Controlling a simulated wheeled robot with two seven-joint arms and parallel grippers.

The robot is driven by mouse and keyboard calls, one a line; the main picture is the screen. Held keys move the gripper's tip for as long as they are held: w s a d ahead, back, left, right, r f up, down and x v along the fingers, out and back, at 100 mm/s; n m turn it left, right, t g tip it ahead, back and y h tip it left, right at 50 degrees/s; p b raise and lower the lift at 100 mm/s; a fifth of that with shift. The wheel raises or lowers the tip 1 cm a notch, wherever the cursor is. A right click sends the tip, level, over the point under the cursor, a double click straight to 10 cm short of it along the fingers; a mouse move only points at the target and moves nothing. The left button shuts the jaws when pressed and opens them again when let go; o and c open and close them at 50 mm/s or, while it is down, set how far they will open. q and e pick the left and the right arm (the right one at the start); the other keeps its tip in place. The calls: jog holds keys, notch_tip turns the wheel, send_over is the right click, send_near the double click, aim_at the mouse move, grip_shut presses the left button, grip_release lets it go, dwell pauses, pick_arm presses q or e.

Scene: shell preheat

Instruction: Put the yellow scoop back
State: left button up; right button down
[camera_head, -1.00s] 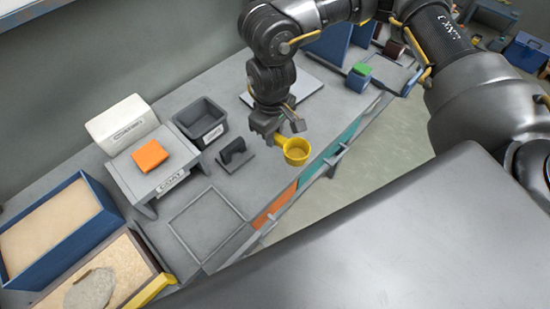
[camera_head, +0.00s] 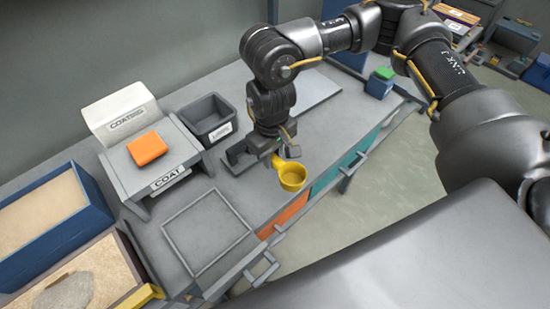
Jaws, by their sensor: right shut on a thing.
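The yellow scoop (camera_head: 293,178) hangs from my right gripper (camera_head: 277,156), which is shut on its handle. The scoop's round cup opens upward and is near the front edge of the bench. A dark grey stand (camera_head: 236,159) sits on the bench just left of my right gripper. The gripper and wrist cover part of this stand, and I cannot tell whether the scoop touches it. My left gripper is not in view.
A grey bin (camera_head: 207,123) stands behind the dark stand. The COAT stand (camera_head: 129,173) with an orange block (camera_head: 147,148) is to the left. A square frame (camera_head: 176,218) lies on the bench in front. Blue sand tray (camera_head: 97,205) is far left.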

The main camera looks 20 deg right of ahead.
jog(key=w+d+f, duration=0.1)
jog(key=w+f, duration=0.1)
jog(key=w+d+f, duration=0.1)
jog(key=w+f, duration=0.1)
jog(key=w, duration=0.1)
jog(key=w+d+f, duration=0.1)
jog(key=w+f, duration=0.2)
jog(key=shift+w+d+b, duration=0.15)
jog(key=shift+d+b, duration=0.15)
jog(key=shift+d, duration=0.1)
jog(key=shift+w+d+f, duration=0.1)
jog(key=shift+w+f, duration=0.05)
jog(key=shift+w, duration=0.05)
jog(key=shift+w+d+f, duration=0.1)
jog(key=shift+w+f, duration=0.05)
jog(key=shift+f, duration=0.1)
notch_tip(320, 180, down, 2)
jog(key=shift+f, duration=0.2)
jog(key=shift+w+f, duration=0.1)
jog(key=shift+f, duration=0.3)
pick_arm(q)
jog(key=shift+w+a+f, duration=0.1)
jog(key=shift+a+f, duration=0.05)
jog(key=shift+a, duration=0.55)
